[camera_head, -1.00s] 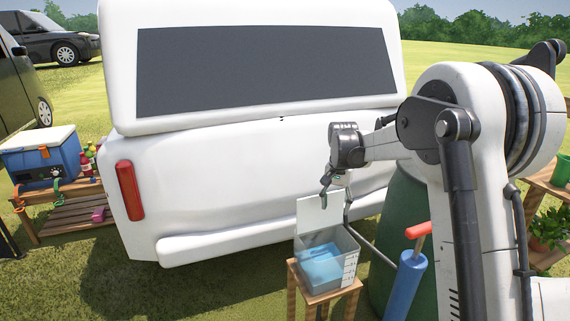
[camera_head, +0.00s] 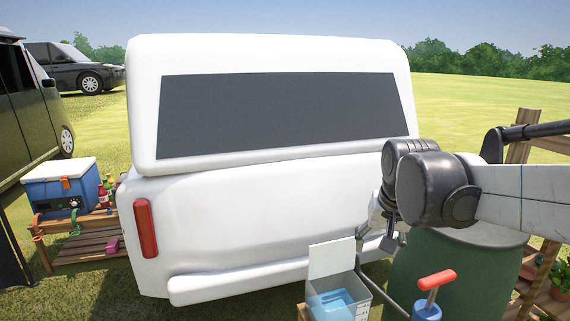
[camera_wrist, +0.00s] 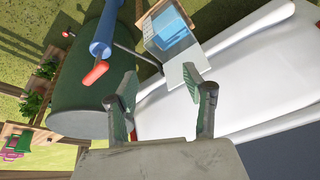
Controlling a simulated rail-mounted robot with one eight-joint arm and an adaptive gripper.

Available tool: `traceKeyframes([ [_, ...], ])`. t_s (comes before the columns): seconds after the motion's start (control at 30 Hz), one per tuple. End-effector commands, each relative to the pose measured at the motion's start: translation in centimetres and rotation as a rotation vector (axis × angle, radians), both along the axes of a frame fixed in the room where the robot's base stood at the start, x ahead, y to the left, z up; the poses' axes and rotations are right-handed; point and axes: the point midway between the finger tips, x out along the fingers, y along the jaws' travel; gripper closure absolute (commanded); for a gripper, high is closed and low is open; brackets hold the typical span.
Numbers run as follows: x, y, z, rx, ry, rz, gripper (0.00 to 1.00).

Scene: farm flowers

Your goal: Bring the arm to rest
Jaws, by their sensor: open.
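My gripper shows in the wrist view (camera_wrist: 163,100) with its two fingers spread apart and nothing between them. In the head view my gripper (camera_head: 392,243) hangs at the end of my arm, partly hidden behind the wrist, in front of the right end of the white vehicle (camera_head: 270,215). It appears above or near the green barrel (camera_head: 450,275). My arm reaches in from the right edge.
A clear box with blue contents (camera_head: 338,300) and a raised white lid stands below left of my gripper. A blue pump with a red handle (camera_head: 428,306) is beside the barrel. A blue cooler (camera_head: 62,190) sits on a wooden stand at left. Plants (camera_head: 560,280) stand at right.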

Motion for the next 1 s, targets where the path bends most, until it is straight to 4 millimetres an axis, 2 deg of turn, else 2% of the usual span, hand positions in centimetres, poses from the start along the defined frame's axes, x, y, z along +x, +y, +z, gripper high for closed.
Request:
traceKeyframes([
  [0.03, -1.5, 0.0, 0.7, -0.004, -0.017, 0.012, 0.54],
  [0.23, -6.5, 0.0, 1.8, -0.025, -0.086, 0.062, 0.54],
  [0.6, -14.7, 0.0, 1.4, -0.072, -0.213, 0.149, 0.54],
  [0.8, -17.3, 0.0, 0.5, -0.092, -0.260, 0.180, 0.54],
  [1.0, -18.1, 0.0, 0.1, -0.100, -0.276, 0.191, 0.54],
])
